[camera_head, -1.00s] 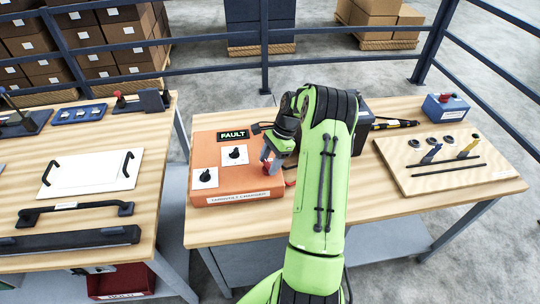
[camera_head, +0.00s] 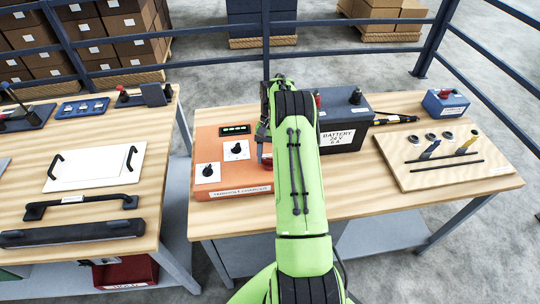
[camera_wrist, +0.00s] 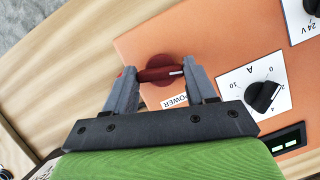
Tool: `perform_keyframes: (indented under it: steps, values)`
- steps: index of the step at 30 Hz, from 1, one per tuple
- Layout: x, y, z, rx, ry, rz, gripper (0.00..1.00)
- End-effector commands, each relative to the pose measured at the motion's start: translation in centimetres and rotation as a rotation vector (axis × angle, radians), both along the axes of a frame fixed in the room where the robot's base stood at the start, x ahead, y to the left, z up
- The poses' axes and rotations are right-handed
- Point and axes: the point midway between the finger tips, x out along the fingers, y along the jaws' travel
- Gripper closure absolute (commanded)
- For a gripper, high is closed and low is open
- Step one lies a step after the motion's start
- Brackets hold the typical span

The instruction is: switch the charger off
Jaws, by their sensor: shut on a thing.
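The orange charger (camera_head: 232,175) lies on the right table. Its display (camera_head: 235,130) shows green bars, and two black knobs, the nearer left one (camera_head: 207,170) and the farther right one (camera_head: 236,149), sit on white dials. In the wrist view, a red rotary knob (camera_wrist: 158,72) with a white mark sits beside a POWER label (camera_wrist: 174,101). My gripper (camera_wrist: 160,76) is shut on this red knob, one finger at each end of its grip. The white mark points right in that view. In the head view my arm hides most of the red knob and the gripper.
A dark battery (camera_head: 343,122) stands right of my arm, behind the charger. A wooden board with pegs (camera_head: 440,155) and a blue box with a red button (camera_head: 445,103) are farther right. The left table (camera_head: 95,247) stands apart across a gap.

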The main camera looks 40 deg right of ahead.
Motion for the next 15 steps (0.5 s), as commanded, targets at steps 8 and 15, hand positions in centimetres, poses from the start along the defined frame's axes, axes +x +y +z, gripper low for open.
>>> perform_keyframes:
  steps: [8,15]
  values:
    - [0.22,0.06,0.04,-0.003,-0.004,0.186,0.75]
    - [0.24,0.10,0.08,-0.003,-0.004,0.271,0.75]
